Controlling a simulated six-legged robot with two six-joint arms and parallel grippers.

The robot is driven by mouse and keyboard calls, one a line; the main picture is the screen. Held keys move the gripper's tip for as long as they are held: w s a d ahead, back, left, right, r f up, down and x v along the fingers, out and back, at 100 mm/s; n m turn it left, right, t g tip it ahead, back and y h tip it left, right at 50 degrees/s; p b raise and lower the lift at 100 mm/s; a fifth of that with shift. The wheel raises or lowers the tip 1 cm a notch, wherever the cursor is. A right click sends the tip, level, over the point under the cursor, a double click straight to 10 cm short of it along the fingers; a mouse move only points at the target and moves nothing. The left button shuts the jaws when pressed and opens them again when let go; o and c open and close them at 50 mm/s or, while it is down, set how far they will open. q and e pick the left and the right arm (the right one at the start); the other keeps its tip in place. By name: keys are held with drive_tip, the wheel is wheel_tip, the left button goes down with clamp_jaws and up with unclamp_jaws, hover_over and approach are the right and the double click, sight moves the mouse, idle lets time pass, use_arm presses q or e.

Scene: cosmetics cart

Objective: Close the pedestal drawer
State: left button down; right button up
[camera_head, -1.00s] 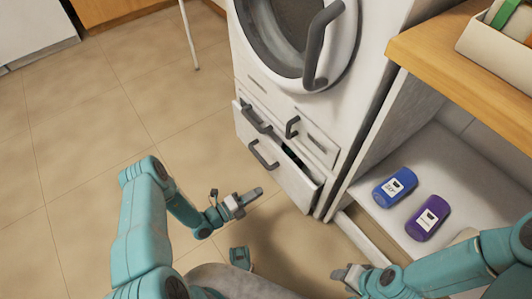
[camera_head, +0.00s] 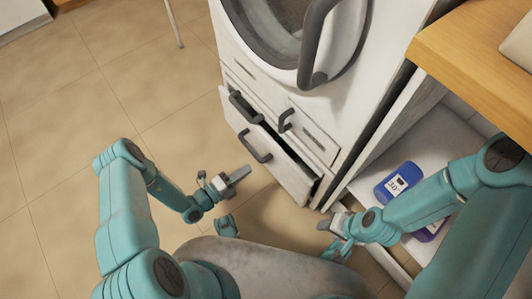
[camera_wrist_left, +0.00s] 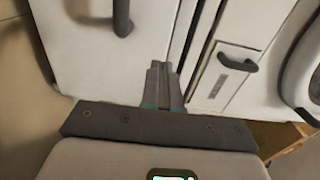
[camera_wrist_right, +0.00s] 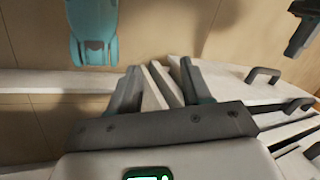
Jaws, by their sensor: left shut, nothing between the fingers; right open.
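The pedestal drawer (camera_head: 285,175) is the low white drawer under the round-door machine. It is partly pulled out, with a dark gap behind its front panel. Its grey handle (camera_head: 255,146) faces left. A white front with a handle (camera_wrist_left: 122,15) fills the left of the left wrist view. My left gripper (camera_head: 238,176) is shut and empty, in front of the drawer's face and apart from it in the head view. My right gripper (camera_head: 330,225) is open and empty, below the drawer's right end. Between its fingers (camera_wrist_right: 158,82) pale edges show in the background.
The machine (camera_head: 350,100) with a large door handle stands above the drawer. A white-floored shelf at right holds a blue bottle (camera_head: 397,183) and a purple one, mostly hidden by my right arm. A wooden top (camera_head: 470,50) overhangs it.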

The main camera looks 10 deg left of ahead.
use_arm(q)
drive_tip(key=b+x, duration=0.3)
drive_tip(key=x, duration=0.7)
use_arm(e)
drive_tip(key=f, duration=0.1)
drive_tip(key=w+f, duration=0.1)
drive_tip(key=f, duration=0.1)
drive_tip(key=shift+w+d+f+t, duration=0.2)
drive_tip(key=shift+w+d+t, duration=0.15)
drive_tip(key=shift+w+t, duration=0.05)
use_arm(q)
drive_tip(key=shift+d, duration=0.1)
